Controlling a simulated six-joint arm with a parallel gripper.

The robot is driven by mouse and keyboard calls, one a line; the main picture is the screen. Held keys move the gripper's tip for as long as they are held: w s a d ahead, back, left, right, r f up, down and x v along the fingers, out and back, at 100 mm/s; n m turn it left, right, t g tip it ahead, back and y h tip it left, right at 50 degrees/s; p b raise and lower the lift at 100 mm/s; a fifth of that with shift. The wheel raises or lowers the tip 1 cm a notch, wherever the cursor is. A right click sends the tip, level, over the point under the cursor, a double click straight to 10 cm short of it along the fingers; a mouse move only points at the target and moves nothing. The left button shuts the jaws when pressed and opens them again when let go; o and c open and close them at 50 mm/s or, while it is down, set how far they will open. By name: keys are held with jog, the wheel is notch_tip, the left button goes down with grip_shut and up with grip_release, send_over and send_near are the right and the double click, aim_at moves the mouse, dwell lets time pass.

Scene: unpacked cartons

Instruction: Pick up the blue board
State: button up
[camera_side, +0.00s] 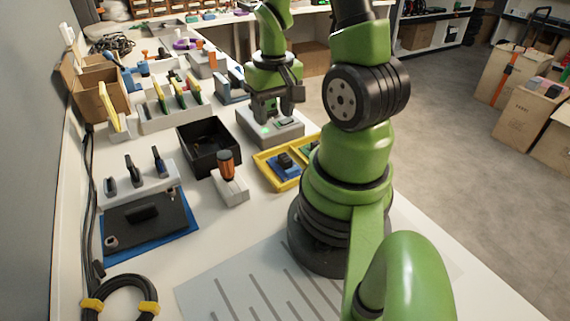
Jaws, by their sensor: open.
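A small blue board (283,169) with a dark block on top lies in the yellow tray (262,160), left of my arm's base. A green board (309,147) lies beside it in the same tray, partly hidden by my arm. My gripper (279,112) points down with its fingers apart over a grey box (257,125) that has a green light, farther back than the tray. It is apart from the blue board. I cannot tell whether the fingertips touch the grey box.
A black open bin (196,135) and an orange-handled tool in a white block (232,192) stand left of the tray. A white rack holds boards (178,112) behind. A black plate on a blue mat (125,255) lies at left. The front table has a striped sheet (215,292).

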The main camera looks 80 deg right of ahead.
jog(key=shift+s+d+f, duration=0.15)
jog(key=shift+s+f, duration=0.15)
jog(key=shift+f, duration=0.2)
jog(key=shift+s+d+f, duration=0.1)
jog(key=shift+s+f, duration=0.15)
jog(key=shift+f, duration=0.2)
send_over(283, 155)
jog(key=shift+w+a+f, duration=0.1)
jog(key=shift+f, duration=1.05)
jog(key=shift+w+f, duration=0.1)
jog(key=shift+f, duration=1.05)
jog(key=f, duration=0.3)
jog(key=shift+s+f, duration=0.3)
jog(key=shift+f, duration=0.8)
grip_shut()
